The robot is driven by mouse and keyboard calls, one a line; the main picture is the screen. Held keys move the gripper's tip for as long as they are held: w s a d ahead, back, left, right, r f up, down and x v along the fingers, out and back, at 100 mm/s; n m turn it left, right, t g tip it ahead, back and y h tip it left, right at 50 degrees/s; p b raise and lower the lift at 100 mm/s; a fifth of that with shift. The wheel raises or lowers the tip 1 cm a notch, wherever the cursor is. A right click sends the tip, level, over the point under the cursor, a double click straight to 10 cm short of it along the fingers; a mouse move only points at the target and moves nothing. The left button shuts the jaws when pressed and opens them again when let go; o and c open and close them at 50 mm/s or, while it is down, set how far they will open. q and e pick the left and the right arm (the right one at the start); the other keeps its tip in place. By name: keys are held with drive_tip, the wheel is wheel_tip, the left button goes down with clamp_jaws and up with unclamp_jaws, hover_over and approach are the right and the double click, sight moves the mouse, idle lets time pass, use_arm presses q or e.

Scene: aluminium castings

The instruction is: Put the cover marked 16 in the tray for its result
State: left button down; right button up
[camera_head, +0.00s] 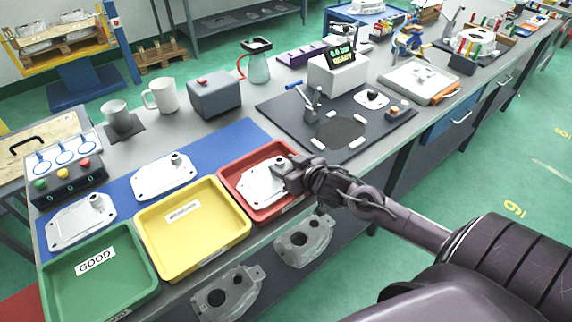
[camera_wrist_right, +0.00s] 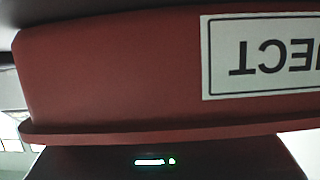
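A pale metal cover (camera_head: 258,184) lies in the red tray (camera_head: 231,171), at its right-hand part partly hidden by my right gripper (camera_head: 287,179). The gripper is at the cover's right edge, close to its raised boss; whether its fingers are open or shut on it is hidden. The right wrist view shows the red tray's wall (camera_wrist_right: 110,75) with a white label, partly cut off and upside down, ending in "JECT". Two more covers lie on the blue mat, one behind the yellow tray (camera_head: 164,177) and one behind the green tray (camera_head: 80,222). No number 16 is readable.
The yellow tray (camera_head: 148,250) and green tray (camera_head: 55,290), marked GOOD, stand left of the red one, both empty. A dark mat with a gauge (camera_head: 338,72) lies behind the red tray. Grey castings (camera_head: 303,240) sit on a shelf below the table's front edge.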

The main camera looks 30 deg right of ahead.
drive_tip(key=shift+r, duration=0.15)
drive_tip(key=v, duration=1.2)
drive_tip(key=shift+p, duration=0.4)
drive_tip(key=shift+s, duration=0.1)
